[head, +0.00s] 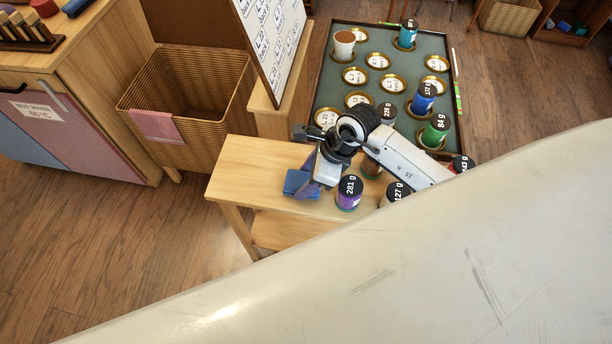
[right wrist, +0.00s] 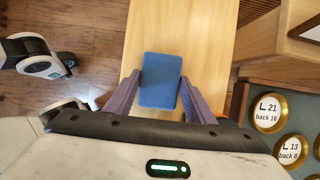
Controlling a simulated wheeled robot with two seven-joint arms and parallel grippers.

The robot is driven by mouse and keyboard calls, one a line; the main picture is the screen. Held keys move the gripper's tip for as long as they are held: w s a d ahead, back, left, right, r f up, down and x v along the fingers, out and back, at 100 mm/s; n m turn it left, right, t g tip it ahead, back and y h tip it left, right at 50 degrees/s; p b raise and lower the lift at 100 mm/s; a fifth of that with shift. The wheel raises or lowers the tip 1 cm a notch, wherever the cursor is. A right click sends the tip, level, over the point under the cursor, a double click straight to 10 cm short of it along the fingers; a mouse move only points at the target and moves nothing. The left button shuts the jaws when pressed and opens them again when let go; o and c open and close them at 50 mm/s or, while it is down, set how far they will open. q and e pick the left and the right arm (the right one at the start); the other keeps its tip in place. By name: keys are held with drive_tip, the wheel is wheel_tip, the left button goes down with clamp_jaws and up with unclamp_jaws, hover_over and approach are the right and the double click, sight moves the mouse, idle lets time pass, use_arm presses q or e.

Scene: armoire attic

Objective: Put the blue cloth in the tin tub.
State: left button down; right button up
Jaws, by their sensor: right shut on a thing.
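Whether the cloth still touches the bench top, I cannot tell. No tin tub shows in either view. My left gripper is not in view.
The wooden bench (head: 250,160) also bears a purple weighted jar (head: 349,192) right beside my gripper. A green board (head: 390,60) with round labelled sockets and several jars lies behind. A wicker basket (head: 190,105) with a pink tag stands left. Floor at lower left is clear.

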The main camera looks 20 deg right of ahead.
drive_tip(key=shift+f, duration=0.15)
drive_tip(key=o, duration=1.1)
